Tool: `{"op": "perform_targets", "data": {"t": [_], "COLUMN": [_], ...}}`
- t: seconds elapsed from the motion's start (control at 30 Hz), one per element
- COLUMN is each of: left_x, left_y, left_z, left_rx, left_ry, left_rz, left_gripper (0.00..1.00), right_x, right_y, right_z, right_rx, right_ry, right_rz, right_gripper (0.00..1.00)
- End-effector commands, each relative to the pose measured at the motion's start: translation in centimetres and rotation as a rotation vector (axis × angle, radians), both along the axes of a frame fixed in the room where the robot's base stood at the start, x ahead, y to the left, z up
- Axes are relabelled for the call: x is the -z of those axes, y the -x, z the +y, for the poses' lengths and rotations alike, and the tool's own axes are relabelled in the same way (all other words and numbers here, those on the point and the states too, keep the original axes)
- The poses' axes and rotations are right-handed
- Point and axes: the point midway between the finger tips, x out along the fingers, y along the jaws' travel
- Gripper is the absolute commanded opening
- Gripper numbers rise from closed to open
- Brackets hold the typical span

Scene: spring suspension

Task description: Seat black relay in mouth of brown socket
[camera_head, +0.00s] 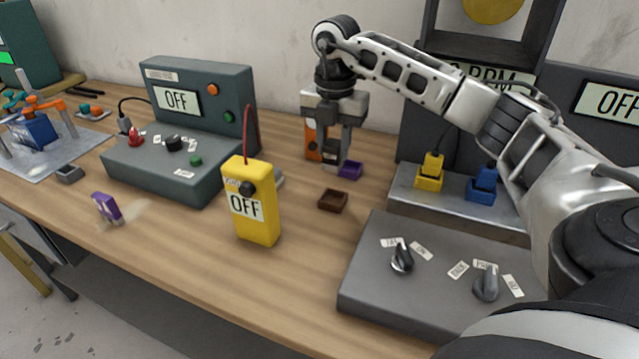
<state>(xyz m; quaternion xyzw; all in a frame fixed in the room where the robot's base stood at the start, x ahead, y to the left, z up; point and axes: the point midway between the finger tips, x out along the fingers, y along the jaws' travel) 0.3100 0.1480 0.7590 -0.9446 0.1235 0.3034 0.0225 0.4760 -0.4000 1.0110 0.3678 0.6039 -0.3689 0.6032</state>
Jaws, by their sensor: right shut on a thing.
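The brown socket (333,201) sits on the wooden bench, right of the yellow meter, its mouth facing up and empty. My right gripper (332,160) points down behind it, further back on the bench. It is shut on a dark thing between its fingers, apparently the black relay (331,148), most of which the fingers hide. My left gripper is not in view.
A purple socket (350,170) and an orange block (312,142) are close to my right gripper. The yellow meter (258,215) stands left of the brown socket. A grey control box (400,275) lies in front right. A purple relay (107,208) and grey socket (69,174) are at left.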

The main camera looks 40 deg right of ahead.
Motion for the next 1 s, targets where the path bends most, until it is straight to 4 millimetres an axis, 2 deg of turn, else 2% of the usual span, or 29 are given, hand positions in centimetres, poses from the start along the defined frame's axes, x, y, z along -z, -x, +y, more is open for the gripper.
{"op": "perform_targets", "data": {"t": [0.1, 0.2, 0.37, 0.53, 0.63, 1.0], "left_x": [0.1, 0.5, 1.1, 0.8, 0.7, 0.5], "left_y": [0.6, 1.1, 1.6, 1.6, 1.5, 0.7], "left_z": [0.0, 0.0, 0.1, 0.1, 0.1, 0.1], "left_rx": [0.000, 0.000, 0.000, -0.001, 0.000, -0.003], "left_ry": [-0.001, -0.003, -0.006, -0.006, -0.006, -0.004], "left_rz": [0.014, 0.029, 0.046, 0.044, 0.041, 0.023], "left_gripper": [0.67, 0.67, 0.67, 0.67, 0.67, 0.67], "right_x": [2.4, 4.0, 5.4, 7.9, 8.6, 9.1], "right_y": [0.1, 0.1, 0.1, 0.1, 0.1, 0.1], "right_z": [0.0, 0.0, 0.0, 0.0, 0.1, 0.1], "right_rx": [-0.001, -0.002, -0.003, -0.002, -0.003, -0.003], "right_ry": [0.001, 0.000, 0.000, 0.000, 0.000, 0.000], "right_rz": [0.006, 0.004, 0.003, 0.004, 0.001, 0.001], "right_gripper": [0.08, 0.08, 0.08, 0.08, 0.08, 0.08]}}
